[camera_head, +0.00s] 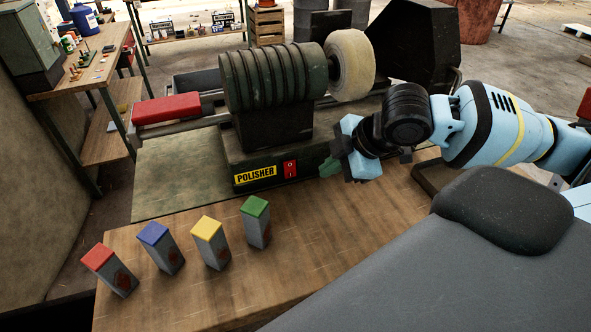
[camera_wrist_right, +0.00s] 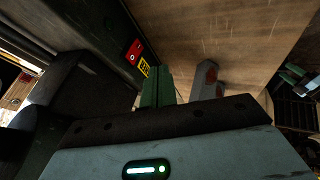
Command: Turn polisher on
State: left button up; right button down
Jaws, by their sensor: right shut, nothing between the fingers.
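The polisher (camera_head: 275,85) is a dark green machine with a ribbed motor body and a pale buffing wheel (camera_head: 351,65). Its base front carries a yellow POLISHER label (camera_head: 255,175) and a red rocker switch (camera_head: 290,169). The switch (camera_wrist_right: 133,52) also shows in the right wrist view, up and left of the fingertips. My right gripper (camera_head: 328,167) is shut and empty, its green fingers just right of the switch and apart from it. The fingers (camera_wrist_right: 158,87) show together in the right wrist view. My left gripper is not in view.
Several grey blocks with red (camera_head: 110,270), blue (camera_head: 162,249), yellow (camera_head: 211,243) and green (camera_head: 256,222) tops stand on the wooden bench (camera_head: 330,235) in front of the polisher. A red-covered part (camera_head: 166,108) sticks out left. The bench right of the blocks is clear.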

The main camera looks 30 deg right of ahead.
aim_at(290, 169)
jog(key=b+x, duration=0.1)
jog(key=x, duration=0.9)
jog(key=shift+a+f, duration=0.1)
jog(key=shift+f, duration=0.15)
jog(key=shift+w+d+r, duration=0.1)
jog(key=shift+w+d, duration=0.05)
jog(key=shift+w, duration=0.4)
jog(key=shift+w+d, duration=0.2)
jog(key=shift+w, duration=0.4)
jog(key=shift+w+d, duration=0.2)
jog(key=shift+w, duration=0.55)
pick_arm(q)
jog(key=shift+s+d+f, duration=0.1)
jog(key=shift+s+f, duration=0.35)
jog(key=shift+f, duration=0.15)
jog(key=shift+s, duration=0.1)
